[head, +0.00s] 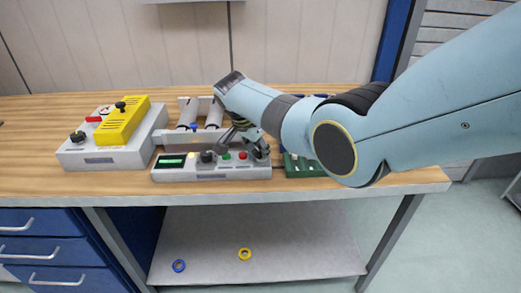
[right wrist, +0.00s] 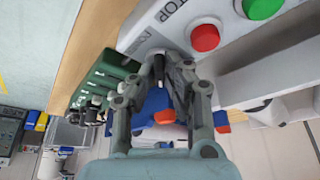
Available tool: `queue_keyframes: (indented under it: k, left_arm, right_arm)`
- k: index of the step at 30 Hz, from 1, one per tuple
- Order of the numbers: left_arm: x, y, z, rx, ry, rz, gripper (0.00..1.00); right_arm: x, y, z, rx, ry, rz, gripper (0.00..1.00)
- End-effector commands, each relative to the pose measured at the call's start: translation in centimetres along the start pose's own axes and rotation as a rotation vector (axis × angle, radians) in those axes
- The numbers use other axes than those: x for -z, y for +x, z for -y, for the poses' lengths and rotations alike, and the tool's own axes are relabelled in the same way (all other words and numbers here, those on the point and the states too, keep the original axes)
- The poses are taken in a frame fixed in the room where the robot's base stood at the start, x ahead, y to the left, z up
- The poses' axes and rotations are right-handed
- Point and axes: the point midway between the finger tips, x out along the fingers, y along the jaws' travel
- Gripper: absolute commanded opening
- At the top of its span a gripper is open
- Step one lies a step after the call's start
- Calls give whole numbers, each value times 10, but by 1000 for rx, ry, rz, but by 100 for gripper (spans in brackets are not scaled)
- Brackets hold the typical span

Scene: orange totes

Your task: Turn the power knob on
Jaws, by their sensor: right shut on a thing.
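A light grey control box (head: 220,172) lies at the front edge of the wooden bench. It carries a green display (head: 171,162), a black dial (head: 208,156), a green button (head: 226,156) and a red button (head: 243,155). My right gripper (head: 258,150) is at the box's right end, beside the red button. In the right wrist view its fingers (right wrist: 172,62) are closed around a small dark knob (right wrist: 158,72) at the end of the panel. The fingers hide most of this knob, and I cannot tell its angle. My left gripper is not in view.
A green block (head: 302,167) stands just right of the box, partly behind my arm. A grey box with a yellow top (head: 121,123) stands to the left. Grey rollers (head: 200,112) lie behind. A lower shelf (head: 215,235) holds a blue ring (head: 179,266) and a yellow ring (head: 244,254).

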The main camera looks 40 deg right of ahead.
Motion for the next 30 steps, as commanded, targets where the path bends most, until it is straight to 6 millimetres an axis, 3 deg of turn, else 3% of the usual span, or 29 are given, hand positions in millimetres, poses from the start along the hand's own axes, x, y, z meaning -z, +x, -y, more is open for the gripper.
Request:
queue_keyframes:
  k: [2, 3, 8, 20, 30]
  left_arm:
    - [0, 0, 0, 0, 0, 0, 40]
    - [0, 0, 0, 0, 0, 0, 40]
    - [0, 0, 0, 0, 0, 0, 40]
    - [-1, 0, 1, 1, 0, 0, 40]
    - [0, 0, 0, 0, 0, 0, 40]
  right_arm:
    - [0, -1, 1, 2, 1, 1, 0]
    - [0, -1, 1, 2, 1, 1, 14]
    - [0, 0, 0, 2, 1, 1, 34]
    - [0, -10, 1, 3, -1, 0, 34]
    - [0, -81, 2, 5, 0, 1, 34]
